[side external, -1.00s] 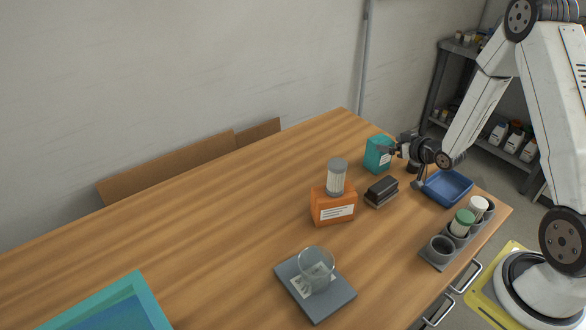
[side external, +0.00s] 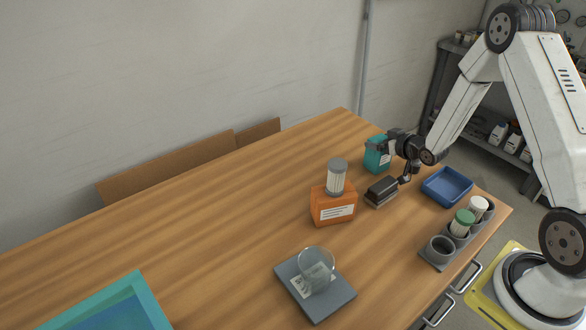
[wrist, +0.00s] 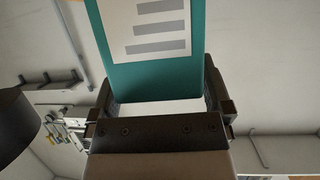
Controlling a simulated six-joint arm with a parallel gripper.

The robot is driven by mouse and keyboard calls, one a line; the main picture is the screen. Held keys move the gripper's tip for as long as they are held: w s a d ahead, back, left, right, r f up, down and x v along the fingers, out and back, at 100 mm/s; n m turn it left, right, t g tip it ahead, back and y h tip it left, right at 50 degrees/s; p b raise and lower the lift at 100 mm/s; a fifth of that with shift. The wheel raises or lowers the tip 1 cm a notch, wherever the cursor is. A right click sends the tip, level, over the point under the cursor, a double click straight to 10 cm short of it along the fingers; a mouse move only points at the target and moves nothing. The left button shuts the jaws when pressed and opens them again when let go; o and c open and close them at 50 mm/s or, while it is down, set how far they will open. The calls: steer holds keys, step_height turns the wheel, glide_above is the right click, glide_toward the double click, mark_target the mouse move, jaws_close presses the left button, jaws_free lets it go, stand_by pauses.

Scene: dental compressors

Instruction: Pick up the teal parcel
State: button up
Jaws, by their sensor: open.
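The teal parcel (side external: 374,160) stands upright near the far right end of the wooden table, with a white label on its side. My gripper (side external: 378,147) is at the parcel's upper part, coming from the right. In the wrist view the parcel (wrist: 185,70) shows teal with its white, grey-striped label. It sits between the two dark fingers of my gripper (wrist: 160,95), which are open on either side of it. Whether a finger touches the parcel cannot be told.
A black block (side external: 381,191) lies close in front of the parcel. An orange box (side external: 333,208) with a grey-capped jar (side external: 337,177) stands left of it. A blue tray (side external: 447,186) and a grey holder (side external: 440,262) with jars are to the right. A glass (side external: 316,268) stands on a grey pad (side external: 325,304).

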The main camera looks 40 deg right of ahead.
steer(key=c, duration=1.1)
steer(key=shift+r, duration=0.15)
steer(key=shift+r, duration=4.9)
